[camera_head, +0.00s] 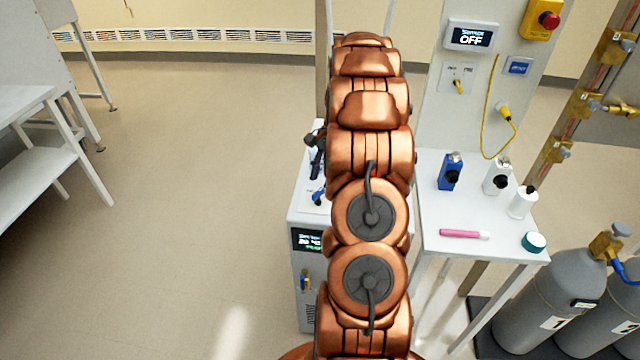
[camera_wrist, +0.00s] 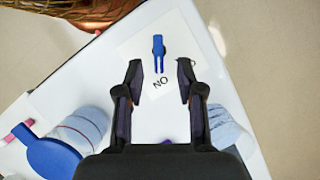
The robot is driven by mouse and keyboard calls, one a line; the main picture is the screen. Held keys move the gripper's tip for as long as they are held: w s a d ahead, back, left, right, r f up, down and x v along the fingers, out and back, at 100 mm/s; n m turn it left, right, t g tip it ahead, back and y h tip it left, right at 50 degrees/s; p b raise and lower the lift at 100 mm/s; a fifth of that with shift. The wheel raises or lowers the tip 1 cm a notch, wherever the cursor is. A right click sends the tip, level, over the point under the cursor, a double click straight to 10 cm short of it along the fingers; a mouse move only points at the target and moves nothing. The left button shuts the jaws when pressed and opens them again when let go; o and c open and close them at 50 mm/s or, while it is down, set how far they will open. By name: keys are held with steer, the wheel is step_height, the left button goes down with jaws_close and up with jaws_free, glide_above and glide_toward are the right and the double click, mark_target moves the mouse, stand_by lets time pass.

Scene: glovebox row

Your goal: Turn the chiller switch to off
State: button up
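The chiller (camera_head: 308,275) is a white box with a lit display, left of the side table and partly hidden by my arm. Its blue switch (camera_head: 318,196) sits on its top plate. In the wrist view the blue switch (camera_wrist: 158,47) lies lengthwise up and down the picture, with an upside-down "ON" label (camera_wrist: 160,83) just below it. Another label at the right is mostly covered by a finger.
In the wrist view, clear cylinders with blue parts (camera_wrist: 55,150) stand left and right of my gripper. The side table (camera_head: 440,210) holds bottles and a pink marker (camera_head: 460,234). Gas cylinders (camera_head: 550,300) stand at the right.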

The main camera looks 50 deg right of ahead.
mark_target(318, 191)
steer(key=shift+p+x, duration=0.5)
steer(key=shift+x, duration=1.4)
jaws_close()
steer(key=shift+d+r, duration=0.1)
